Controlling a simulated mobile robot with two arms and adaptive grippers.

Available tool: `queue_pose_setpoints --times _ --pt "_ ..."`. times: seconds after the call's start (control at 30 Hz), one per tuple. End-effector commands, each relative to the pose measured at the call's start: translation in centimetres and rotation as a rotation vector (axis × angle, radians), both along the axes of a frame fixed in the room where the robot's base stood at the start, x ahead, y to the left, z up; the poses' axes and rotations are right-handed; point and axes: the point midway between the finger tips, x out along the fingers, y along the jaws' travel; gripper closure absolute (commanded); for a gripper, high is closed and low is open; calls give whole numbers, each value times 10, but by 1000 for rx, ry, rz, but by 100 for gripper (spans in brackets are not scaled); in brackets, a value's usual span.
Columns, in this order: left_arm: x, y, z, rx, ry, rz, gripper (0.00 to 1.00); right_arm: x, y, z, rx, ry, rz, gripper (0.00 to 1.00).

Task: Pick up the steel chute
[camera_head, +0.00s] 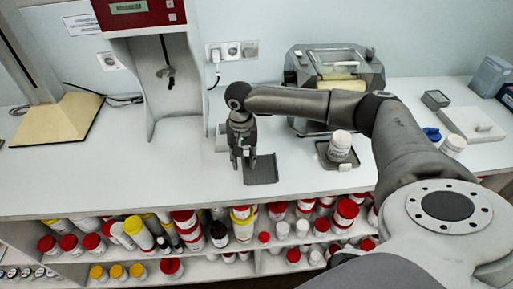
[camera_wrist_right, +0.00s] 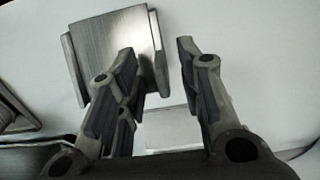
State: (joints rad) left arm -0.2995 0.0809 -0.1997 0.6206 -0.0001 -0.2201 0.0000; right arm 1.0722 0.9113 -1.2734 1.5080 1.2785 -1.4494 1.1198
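The steel chute (camera_head: 262,170) is a flat grey tray with raised side walls, lying on the white counter. In the right wrist view the chute (camera_wrist_right: 112,40) shows brushed metal at upper left. My right gripper (camera_head: 243,160) points down at the chute's left end in the head view. In the wrist view its fingers (camera_wrist_right: 158,58) are apart, and the chute's right side wall appears between them. The left finger hides part of the chute. Contact cannot be told. My left gripper is not in view.
A white jar (camera_head: 340,146) stands on a dark tray right of the chute, near my forearm. A grey machine (camera_head: 335,70) is behind. A red-topped stand (camera_head: 145,60) is left. Shelves below hold many jars (camera_head: 190,225).

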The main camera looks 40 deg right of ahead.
Motion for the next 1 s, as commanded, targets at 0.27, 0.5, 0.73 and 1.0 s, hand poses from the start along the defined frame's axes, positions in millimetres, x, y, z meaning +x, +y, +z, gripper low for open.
queue_pose_setpoints --times 0.27,0.5,0.73,1.0 --pt "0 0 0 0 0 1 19 0 0 -4 0 -1 1 66" --pt "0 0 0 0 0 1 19 0 1 -4 0 -1 1 97" --pt "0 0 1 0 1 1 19 0 0 -3 0 -1 1 100" --pt "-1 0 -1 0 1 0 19 1 0 -2 0 -2 1 100"
